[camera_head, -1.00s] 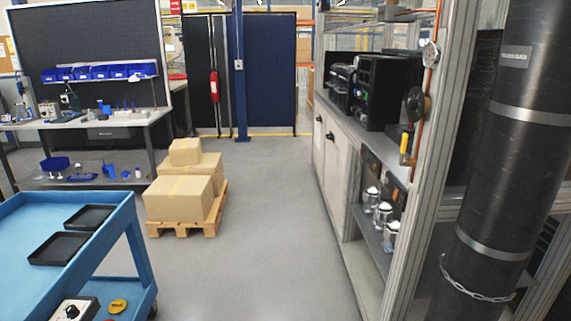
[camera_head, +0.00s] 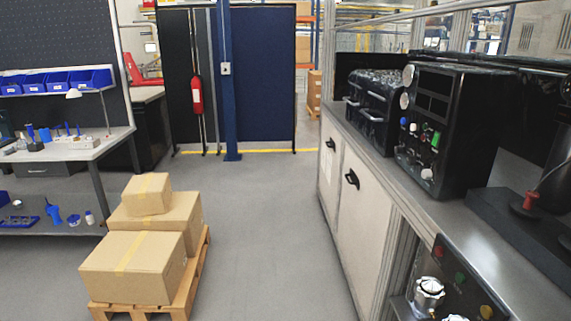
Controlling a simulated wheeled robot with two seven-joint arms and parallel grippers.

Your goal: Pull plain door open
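Two pale cabinet doors with black handles are set in the front of the bench on the right. The nearer door (camera_head: 362,215) has a black handle (camera_head: 352,179) near its upper left. The farther door (camera_head: 327,175) has a black handle (camera_head: 331,144) and seems to carry a pale sheet. Both doors look closed. Neither of my grippers is in view.
Cardboard boxes (camera_head: 135,268) stand on a wooden pallet (camera_head: 190,285) at the lower left. A workbench (camera_head: 85,147) is at the left. Black equipment (camera_head: 455,115) sits on the bench top at right. The grey floor (camera_head: 270,230) between pallet and cabinet is clear.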

